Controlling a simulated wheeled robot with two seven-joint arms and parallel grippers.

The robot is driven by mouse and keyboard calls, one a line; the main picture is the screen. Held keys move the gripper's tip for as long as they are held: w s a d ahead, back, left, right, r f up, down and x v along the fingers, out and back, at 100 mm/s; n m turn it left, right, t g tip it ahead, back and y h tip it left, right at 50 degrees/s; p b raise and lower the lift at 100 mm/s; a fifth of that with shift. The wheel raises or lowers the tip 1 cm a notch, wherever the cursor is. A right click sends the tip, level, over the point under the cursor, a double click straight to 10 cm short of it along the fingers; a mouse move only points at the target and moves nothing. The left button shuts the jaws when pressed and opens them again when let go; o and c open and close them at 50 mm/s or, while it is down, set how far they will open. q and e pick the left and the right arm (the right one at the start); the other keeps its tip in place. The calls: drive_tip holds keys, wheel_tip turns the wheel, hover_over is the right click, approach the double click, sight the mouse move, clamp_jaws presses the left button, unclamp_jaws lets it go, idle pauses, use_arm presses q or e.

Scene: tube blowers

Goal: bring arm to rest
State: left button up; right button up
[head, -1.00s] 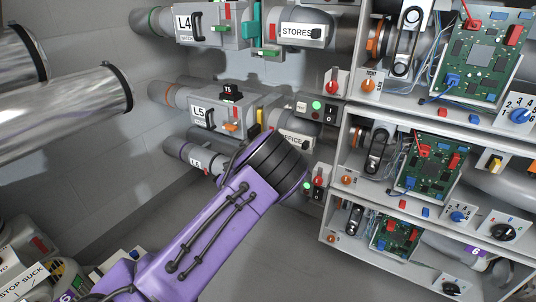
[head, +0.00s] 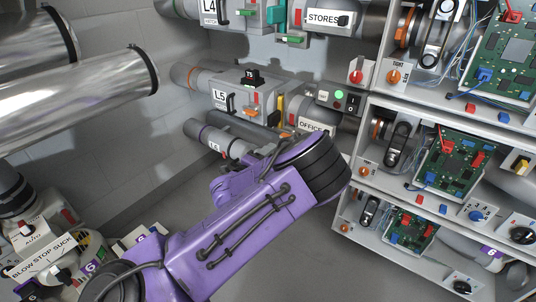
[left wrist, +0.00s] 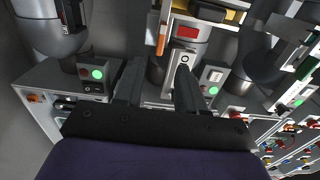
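My left arm (head: 235,220), purple with black cables, reaches from the lower left to the middle of the head view and ends in a black ringed joint (head: 316,172). Its gripper fingers cannot be made out there. In the left wrist view my left gripper (left wrist: 158,80) has two dark fingers spread apart with no object held between them. Beyond them is a panel with a red display (left wrist: 187,32) and a lever; I cannot tell whether the fingers touch it. My right arm and gripper are not in view.
The L5 tube unit (head: 235,92) and a smaller tube (head: 214,139) stand behind the arm. Shelves with circuit boards (head: 447,160) fill the right. Metal pipes (head: 90,92) cross the upper left. The BLOW STOP SUCK panel (head: 42,256) is lower left. Grey floor shows below the shelves.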

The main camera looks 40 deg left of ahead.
use_arm(q)
drive_tip(key=shift+s, duration=0.3)
idle(0.4)
drive_tip(key=s+d+f+n+g+y, duration=0.1)
drive_tip(key=s+f+n+g+y, duration=0.2)
drive_tip(key=s+f+n+g, duration=0.75)
drive_tip(key=s+d+f+n+g+h, duration=0.1)
drive_tip(key=s+d+f+n+g, duration=0.1)
drive_tip(key=s+d+f+n, duration=0.65)
drive_tip(key=s+d+f+n+g+h, duration=0.15)
drive_tip(key=s+d+f+n, duration=0.3)
drive_tip(key=s+f, duration=0.5)
wheel_tip(320, 180, up, 24)
drive_tip(key=s+d+p, duration=0.1)
drive_tip(key=s+p, duration=0.1)
drive_tip(key=p, duration=2.1)
drive_tip(key=shift+s+d+r+g+p, duration=0.2)
drive_tip(key=shift+s+d+g+p, duration=0.1)
drive_tip(key=shift+p, duration=0.05)
